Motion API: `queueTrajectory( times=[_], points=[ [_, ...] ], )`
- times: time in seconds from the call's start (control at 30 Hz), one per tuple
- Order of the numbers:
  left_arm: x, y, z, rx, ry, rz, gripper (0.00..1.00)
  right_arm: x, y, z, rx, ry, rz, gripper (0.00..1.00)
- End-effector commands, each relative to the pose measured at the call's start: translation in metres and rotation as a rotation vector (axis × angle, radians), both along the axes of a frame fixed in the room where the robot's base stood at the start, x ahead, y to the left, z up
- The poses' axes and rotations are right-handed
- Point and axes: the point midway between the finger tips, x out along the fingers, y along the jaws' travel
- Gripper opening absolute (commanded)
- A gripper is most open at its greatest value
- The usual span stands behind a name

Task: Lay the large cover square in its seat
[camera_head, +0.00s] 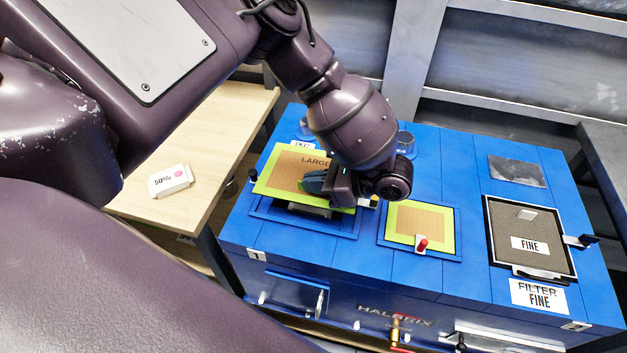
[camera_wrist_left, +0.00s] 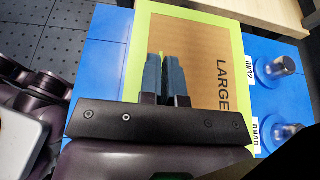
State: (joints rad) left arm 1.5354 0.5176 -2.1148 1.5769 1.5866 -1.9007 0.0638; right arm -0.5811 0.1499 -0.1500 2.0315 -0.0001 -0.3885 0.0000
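The large cover (camera_head: 285,168) is a brown panel with a yellow-green border and the word LARGE. It is above its blue-framed seat (camera_head: 262,208), raised and shifted toward the back left. A dark gap shows beneath its front edge. My left gripper (camera_head: 316,184) is over the cover's front right part, its fingers close together, apparently on a grip hidden between them. The cover (camera_wrist_left: 205,45) fills the middle of the left wrist view, behind the fingers (camera_wrist_left: 165,75). My right gripper is not in view.
A smaller yellow-green bordered cover (camera_head: 418,222) with a red knob lies to the right. A filter (camera_head: 530,230) marked FINE is at the far right of the blue housing (camera_head: 340,265). Clear cups (camera_head: 405,142) stand behind. A white box (camera_head: 170,181) lies on the wooden table (camera_head: 225,125).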

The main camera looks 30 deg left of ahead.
Motion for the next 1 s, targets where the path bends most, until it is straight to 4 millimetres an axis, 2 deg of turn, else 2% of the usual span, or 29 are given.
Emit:
queueTrajectory(
  times=[1.0],
  points=[
    [0.0,0.0,-0.032,0.001,0.002,0.001,0.0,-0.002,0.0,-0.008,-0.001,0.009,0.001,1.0]
  ],
)
